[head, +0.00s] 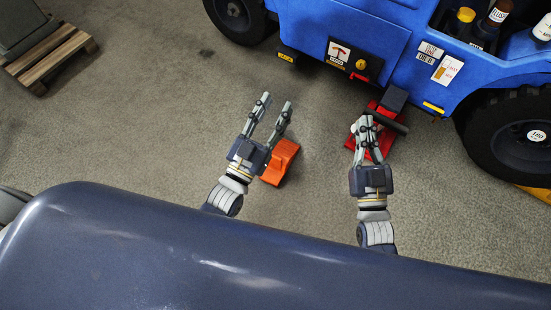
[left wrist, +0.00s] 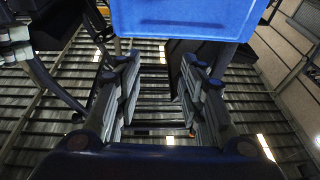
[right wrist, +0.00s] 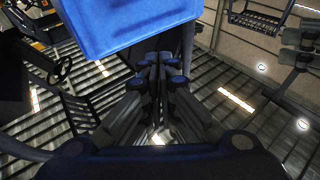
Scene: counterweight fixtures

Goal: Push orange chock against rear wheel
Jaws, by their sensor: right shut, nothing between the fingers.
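The orange chock (head: 281,161) lies on the concrete floor just right of my left gripper, partly hidden behind it. My left gripper (head: 275,108) is open, its two fingers spread and nothing between them; its fingers also show apart in the left wrist view (left wrist: 160,85). I cannot tell whether it touches the chock. A blue vehicle (head: 370,30) stands at the top, with one dark wheel (head: 238,15) at upper left and another wheel (head: 515,135) at right. My right gripper (head: 366,120) is shut and empty, over a red jack-like device (head: 375,150) by the vehicle's side.
A yellow piece (head: 537,193) lies under the right wheel. A wooden pallet (head: 52,58) with a grey block stands at upper left. Bottles sit in the vehicle's tray at upper right. The floor between pallet and left gripper is clear.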

